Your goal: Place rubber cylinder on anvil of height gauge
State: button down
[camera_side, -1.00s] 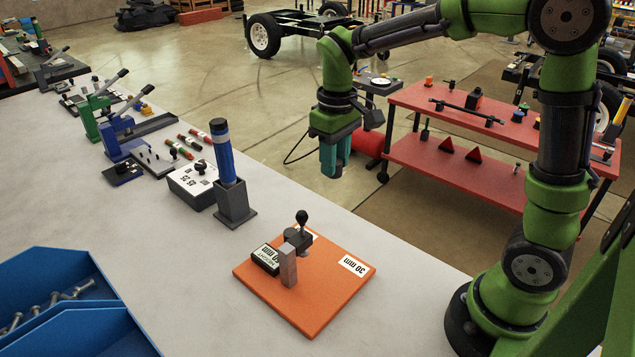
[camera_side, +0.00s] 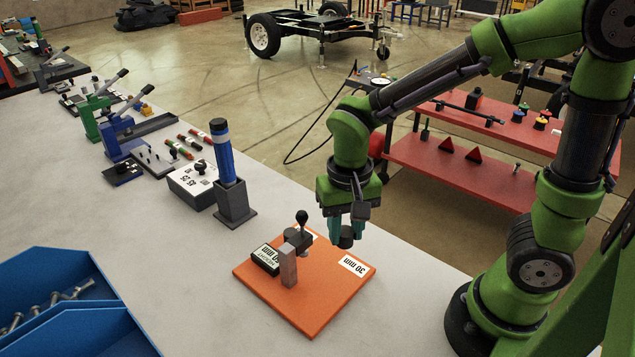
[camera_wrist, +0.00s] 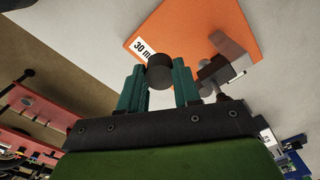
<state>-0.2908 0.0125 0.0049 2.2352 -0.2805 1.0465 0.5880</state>
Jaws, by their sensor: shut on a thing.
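My gripper (camera_side: 346,229) is shut on a dark rubber cylinder (camera_side: 346,240), held in the air above the back right of the orange base of the height gauge (camera_side: 325,309). In the wrist view the cylinder (camera_wrist: 160,72) sits between the teal fingers. The gauge has a grey upright block (camera_side: 288,266), a dark display lying beside it (camera_side: 265,259) and a black-knobbed part (camera_side: 301,236).
A grey holder (camera_side: 236,205) with a blue cylinder stands left of the gauge. Blue bins (camera_side: 60,259) with bolts sit at the front left. The grey table is clear between bins and gauge. A red cart (camera_side: 480,170) stands behind the table.

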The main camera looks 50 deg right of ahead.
aim_at(341, 278)
dwell(0.3)
notch_tip(341, 278, down, 10)
jog(key=shift+r, duration=0.2)
dwell(0.3)
jog(key=shift+f, duration=0.1)
jog(key=c, duration=0.8)
grip_release()
jog(key=shift+f, duration=0.1)
notch_tip(341, 278, up, 17)
jog(key=shift+a+f, duration=0.15)
jog(key=s+d+r+t, duration=0.1)
jog(key=t, duration=0.1)
jog(key=s+d+r+n+t+y, duration=0.1)
jog(key=d+r+t, duration=0.1)
jog(key=s+d+r+n+t+y, duration=0.1)
jog(key=d+r+t, duration=0.1)
jog(key=shift+s, duration=0.35)
jog(key=shift+o, duration=0.5)
jog(key=shift+s+d+r+n+t, duration=0.25)
jog(key=shift+d+n+t, duration=0.05)
jog(key=shift+t, duration=0.3)
